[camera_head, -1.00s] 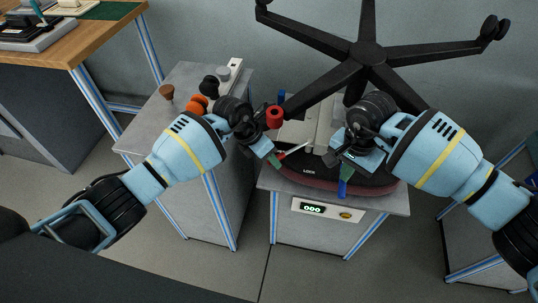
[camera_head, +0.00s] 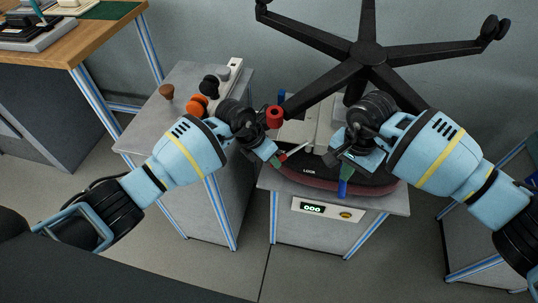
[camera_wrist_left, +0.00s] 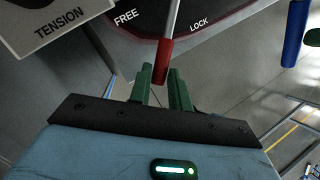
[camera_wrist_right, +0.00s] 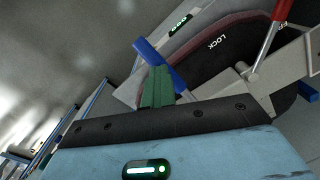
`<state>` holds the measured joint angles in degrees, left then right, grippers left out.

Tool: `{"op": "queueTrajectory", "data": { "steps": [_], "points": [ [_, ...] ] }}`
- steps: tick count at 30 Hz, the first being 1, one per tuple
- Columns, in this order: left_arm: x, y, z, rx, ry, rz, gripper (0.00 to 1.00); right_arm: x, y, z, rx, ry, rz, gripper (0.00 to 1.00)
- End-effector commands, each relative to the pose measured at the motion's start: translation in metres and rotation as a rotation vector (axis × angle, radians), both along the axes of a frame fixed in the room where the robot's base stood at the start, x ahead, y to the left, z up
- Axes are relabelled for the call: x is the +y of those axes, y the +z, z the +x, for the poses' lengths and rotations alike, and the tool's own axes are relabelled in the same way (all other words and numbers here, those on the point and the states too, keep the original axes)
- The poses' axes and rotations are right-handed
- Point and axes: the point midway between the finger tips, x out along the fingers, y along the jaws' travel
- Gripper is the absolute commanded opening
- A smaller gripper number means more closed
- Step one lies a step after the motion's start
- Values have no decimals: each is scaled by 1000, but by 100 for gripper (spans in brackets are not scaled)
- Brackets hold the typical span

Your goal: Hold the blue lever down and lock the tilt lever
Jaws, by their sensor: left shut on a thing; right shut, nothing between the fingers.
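The red-handled tilt lever (camera_head: 296,151) stands on the chair mechanism, above a dark plate lettered FREE and LOCK. My left gripper (camera_head: 275,161) is shut on its red handle (camera_wrist_left: 164,60), which sits between the green fingertips (camera_wrist_left: 163,88). In the left wrist view the handle appears between the two words. The blue lever (camera_head: 343,189) sticks out at the mechanism's front right. My right gripper (camera_head: 347,172) is shut and empty, its green fingers (camera_wrist_right: 158,88) against or just over the blue lever (camera_wrist_right: 157,58). I cannot tell how far down the lever is.
The black five-arm chair base (camera_head: 367,52) rises behind the mechanism. A red cylinder (camera_head: 274,117) is close to my left wrist. A grey cabinet (camera_head: 160,128) with knobs stands left. A display panel (camera_head: 326,212) is on the stand's front. A TENSION label (camera_wrist_left: 60,26) is beside the left gripper.

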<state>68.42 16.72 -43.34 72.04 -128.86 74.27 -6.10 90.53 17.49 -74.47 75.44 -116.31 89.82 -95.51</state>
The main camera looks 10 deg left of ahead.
Motion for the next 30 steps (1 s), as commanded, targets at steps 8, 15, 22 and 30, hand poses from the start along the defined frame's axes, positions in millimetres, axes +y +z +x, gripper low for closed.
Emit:
{"op": "queueTrajectory", "data": {
  "steps": [8,15,22,30],
  "points": [
    [-21,-1,-16,1,164,-3,0,-3,-5,-1,4,-3,-6,0],
    [-34,-1,-23,0,272,-4,0,-2,-5,-1,4,-3,-6,0],
    [-36,-1,-24,0,291,-5,0,-2,-5,-1,4,-3,-6,0],
    [-35,-1,-24,0,289,-4,34,-2,-5,-1,4,-3,-6,0]
  ]
}}
